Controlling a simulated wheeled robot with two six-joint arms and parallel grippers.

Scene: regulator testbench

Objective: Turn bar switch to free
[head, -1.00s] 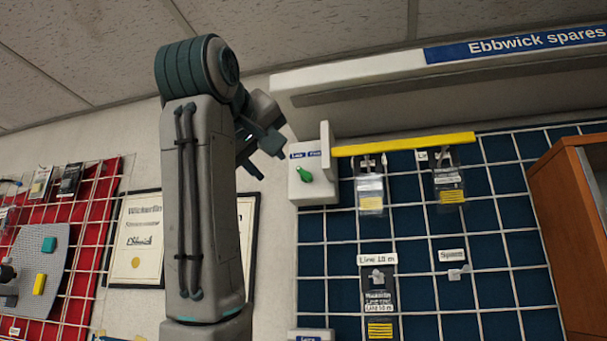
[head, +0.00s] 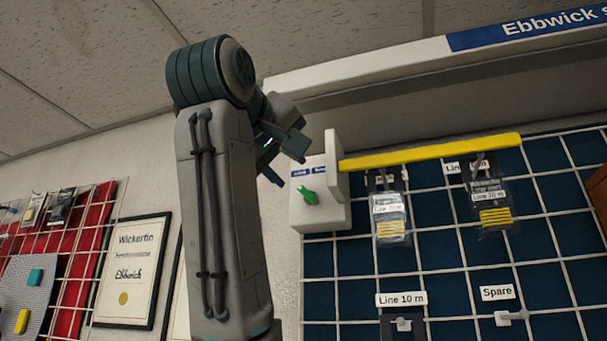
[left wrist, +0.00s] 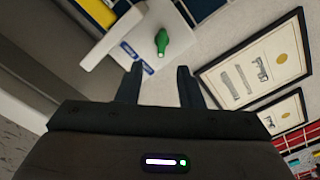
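The bar switch is a green knob (head: 308,195) on a white box (head: 325,215) at the left end of a yellow bar (head: 430,151). Two small blue labels sit above the knob; the left one seems to read Lock, the right one is partly hidden by a white upright plate. The knob's narrow end points up-left, towards the left label. My left gripper (head: 289,166) is up and left of the knob, apart from it. In the left wrist view the fingers (left wrist: 158,72) are open and empty, with the knob (left wrist: 162,42) beyond the gap. My right gripper is not in view.
The bar runs in front of a blue grid panel (head: 350,285) with hanging packets (head: 390,220) and a Spare hook (head: 510,316). A white overhang (head: 400,75) juts out above. A framed certificate (head: 130,270) and a red board hang on the left.

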